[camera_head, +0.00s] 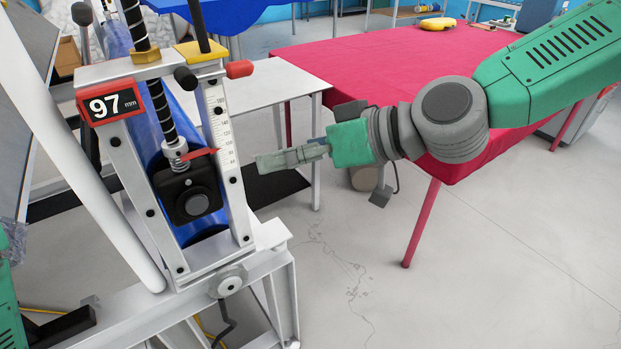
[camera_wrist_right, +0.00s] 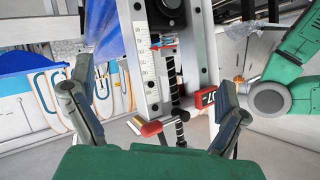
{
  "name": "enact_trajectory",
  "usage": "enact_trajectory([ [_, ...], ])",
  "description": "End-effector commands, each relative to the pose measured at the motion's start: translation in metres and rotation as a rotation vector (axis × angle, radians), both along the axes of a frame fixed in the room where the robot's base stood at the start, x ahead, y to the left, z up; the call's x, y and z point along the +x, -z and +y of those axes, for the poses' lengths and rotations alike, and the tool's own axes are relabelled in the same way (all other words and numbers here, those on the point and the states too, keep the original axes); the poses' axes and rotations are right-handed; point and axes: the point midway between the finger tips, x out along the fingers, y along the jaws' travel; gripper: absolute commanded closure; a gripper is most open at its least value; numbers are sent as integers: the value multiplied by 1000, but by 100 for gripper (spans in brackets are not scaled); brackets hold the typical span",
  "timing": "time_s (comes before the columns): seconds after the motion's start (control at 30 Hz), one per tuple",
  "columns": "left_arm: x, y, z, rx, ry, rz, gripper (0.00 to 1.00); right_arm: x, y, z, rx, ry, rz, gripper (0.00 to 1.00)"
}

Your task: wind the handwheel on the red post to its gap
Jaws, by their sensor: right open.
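A pale metal frame holds a red-edged readout (camera_head: 111,104) showing 97 mm. A black threaded screw (camera_head: 138,25) runs down to a black block (camera_head: 188,195); its top leaves the head view, and I cannot make out a handwheel. A red pointer (camera_head: 200,152) lies by a white scale (camera_head: 222,125). A red knob (camera_head: 239,69) sits at the frame's top right; it also shows in the wrist view (camera_wrist_right: 151,128). My right gripper (camera_head: 262,163) is right of the scale, with nothing between its fingers; they stand apart in the wrist view (camera_wrist_right: 150,90). My left gripper is out of view.
A white bar (camera_head: 60,130) slants down left of the frame. A pale table (camera_head: 265,82) stands behind it. A red-covered table (camera_head: 370,70) fills the back right, under my right arm. Open floor (camera_head: 340,270) lies right of the frame.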

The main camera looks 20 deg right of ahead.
Motion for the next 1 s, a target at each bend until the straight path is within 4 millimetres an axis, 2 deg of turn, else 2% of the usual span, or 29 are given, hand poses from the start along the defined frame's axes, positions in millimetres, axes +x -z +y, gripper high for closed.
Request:
enact_trajectory([
  [0.1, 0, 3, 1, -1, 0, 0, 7, -3, 18, 1, -15, 7, 35, 4],
  [0.3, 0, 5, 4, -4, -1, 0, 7, -5, 32, 4, -30, 19, 66, 4],
  [0.83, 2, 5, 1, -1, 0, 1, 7, -6, 37, -2, -26, 21, 75, 4],
  [0.93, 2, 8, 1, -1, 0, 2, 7, -10, 57, -2, -45, 30, 112, 4],
  [1.0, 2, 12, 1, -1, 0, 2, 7, -18, 88, -5, -72, 47, 172, 4],
])
